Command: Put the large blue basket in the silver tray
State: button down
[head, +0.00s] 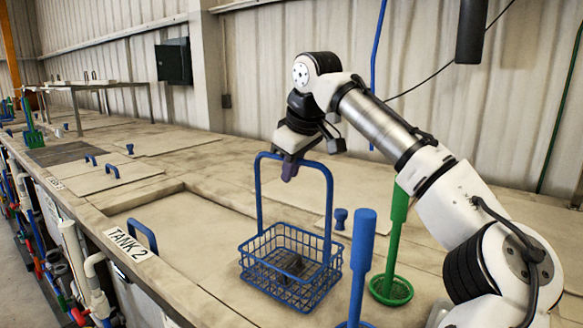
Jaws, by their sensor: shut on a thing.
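The large blue basket (270,272) is a wire-mesh basket with a tall arched handle, in the middle of the head view. My gripper (291,169) is shut on the top bar of the handle. The basket is upright, over the pale bench top just right of the recessed lid marked TANK 2. I cannot tell whether its bottom touches the bench. A dark object (290,262) shows through the mesh; I cannot tell whether it is inside the basket or beneath it. I cannot make out a silver tray for certain.
A blue post-handled tool (361,255) and a green one with a round mesh dish (391,290) stand close right of the basket. A blue lid handle (142,235) rises at left. A metal stand (100,87) is at the far left. A wall runs behind.

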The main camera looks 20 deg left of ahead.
jog(key=shift+f, duration=0.1)
jog(key=c, duration=1.8)
grip_release()
jog(key=shift+f, duration=0.1)
jog(key=o, duration=0.3)
jog(key=shift+o, duration=0.2)
